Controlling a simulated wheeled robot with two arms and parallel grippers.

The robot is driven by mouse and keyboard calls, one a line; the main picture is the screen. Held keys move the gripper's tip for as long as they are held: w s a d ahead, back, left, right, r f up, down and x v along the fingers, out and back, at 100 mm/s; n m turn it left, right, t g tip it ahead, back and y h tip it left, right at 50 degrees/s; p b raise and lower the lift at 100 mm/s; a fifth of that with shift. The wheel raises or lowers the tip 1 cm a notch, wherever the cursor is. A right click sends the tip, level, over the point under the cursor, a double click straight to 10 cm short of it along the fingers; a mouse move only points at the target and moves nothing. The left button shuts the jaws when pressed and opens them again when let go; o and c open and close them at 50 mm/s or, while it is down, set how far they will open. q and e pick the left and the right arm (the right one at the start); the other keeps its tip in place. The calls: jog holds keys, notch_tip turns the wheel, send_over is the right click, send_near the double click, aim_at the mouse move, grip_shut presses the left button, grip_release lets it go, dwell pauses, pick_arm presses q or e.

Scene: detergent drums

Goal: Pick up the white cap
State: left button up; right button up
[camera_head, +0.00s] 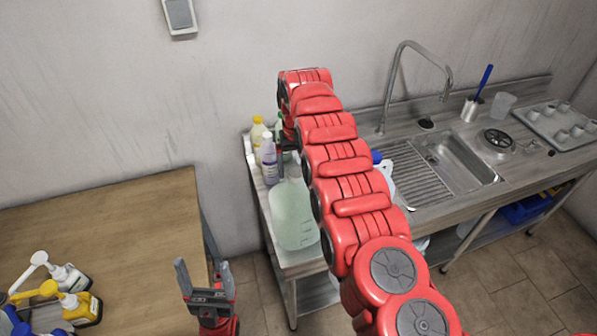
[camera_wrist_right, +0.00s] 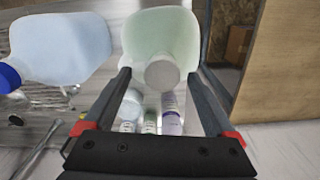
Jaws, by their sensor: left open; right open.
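The white cap (camera_wrist_right: 163,72) sits on a pale green translucent jug (camera_wrist_right: 165,35) in the right wrist view. The jug also shows in the head view (camera_head: 292,216), standing on the metal counter; I cannot make out its cap there. My right gripper (camera_wrist_right: 159,76) is open, with one finger on each side of the cap in the picture. Whether the fingers touch it I cannot tell. In the head view my right arm hides most of that gripper. My left gripper (camera_head: 206,278) is open and empty, at the wooden table's right edge.
Several bottles, one with a purple label (camera_head: 268,160), stand behind the jug. A clear jug with a blue cap (camera_wrist_right: 8,77) is beside it. A sink (camera_head: 465,163) lies to the right. Pump bottles (camera_head: 75,303) stand on the wooden table (camera_head: 120,225), which is otherwise mostly clear.

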jog(key=shift+a+f, duration=0.1)
jog(key=shift+a, duration=0.1)
jog(key=c, duration=1.4)
jog(key=shift+w+d, duration=0.1)
